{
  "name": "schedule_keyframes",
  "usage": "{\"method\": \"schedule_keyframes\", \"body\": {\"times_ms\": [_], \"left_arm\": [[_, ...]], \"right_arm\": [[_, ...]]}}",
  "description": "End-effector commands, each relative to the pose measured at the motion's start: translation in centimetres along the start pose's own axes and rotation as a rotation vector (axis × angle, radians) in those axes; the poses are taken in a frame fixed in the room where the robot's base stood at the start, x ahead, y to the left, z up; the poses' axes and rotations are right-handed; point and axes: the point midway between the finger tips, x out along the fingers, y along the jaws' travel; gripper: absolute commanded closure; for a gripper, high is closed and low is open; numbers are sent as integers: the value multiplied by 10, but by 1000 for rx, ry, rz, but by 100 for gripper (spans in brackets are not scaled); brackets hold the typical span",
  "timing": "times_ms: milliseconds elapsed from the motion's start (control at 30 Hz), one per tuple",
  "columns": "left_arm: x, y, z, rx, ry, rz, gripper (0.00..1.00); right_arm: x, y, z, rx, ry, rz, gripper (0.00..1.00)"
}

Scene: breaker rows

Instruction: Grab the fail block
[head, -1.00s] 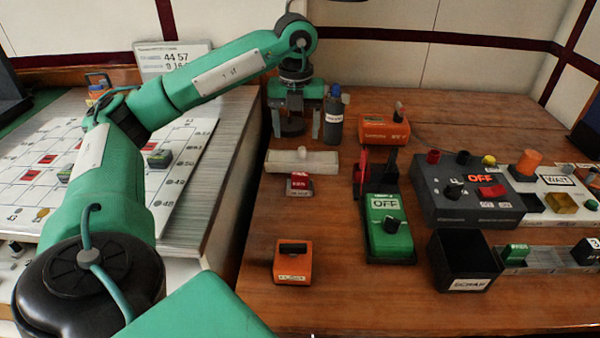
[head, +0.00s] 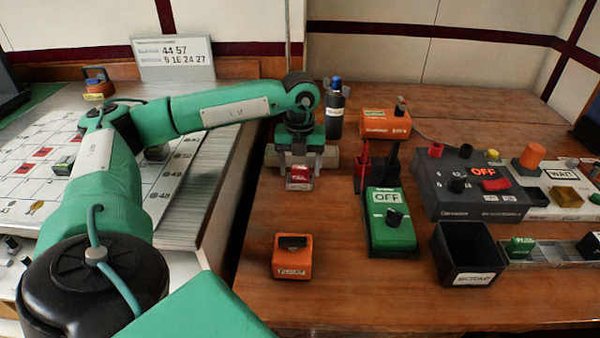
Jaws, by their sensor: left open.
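A small red block (head: 299,182) with a pale front label sits on the wooden table left of centre; its lettering is too small to read surely. It is the likely fail block. My left gripper (head: 300,163) points down right over the block's far side, jaws open. One finger shows on each side, near the block's top and back edge. Whether the fingers touch it cannot be told. The gripper hides the block's rear and much of the pale bar behind it. My right gripper is not in view.
An orange block (head: 292,262) lies nearer on the table. A green OFF device (head: 391,232) and red and black upright prongs stand to the right, with a black scrap bin (head: 468,258) beyond. A dark bottle (head: 335,112) stands behind. Table between the blocks is clear.

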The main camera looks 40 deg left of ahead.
Motion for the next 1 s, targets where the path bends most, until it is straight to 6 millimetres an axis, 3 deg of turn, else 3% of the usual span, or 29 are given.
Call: {"method": "schedule_keyframes", "body": {"times_ms": [267,500,533,833,1000], "left_arm": [[4,0,0,0,0,-1,35],[4,0,0,1,0,-1,80],[4,0,0,1,0,-1,83],[2,0,0,1,-1,-1,83],[-10,-1,0,1,-2,-3,83]], "right_arm": [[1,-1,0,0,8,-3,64],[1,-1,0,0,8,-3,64],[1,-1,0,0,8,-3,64],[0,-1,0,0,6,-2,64],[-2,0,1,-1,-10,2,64]]}}
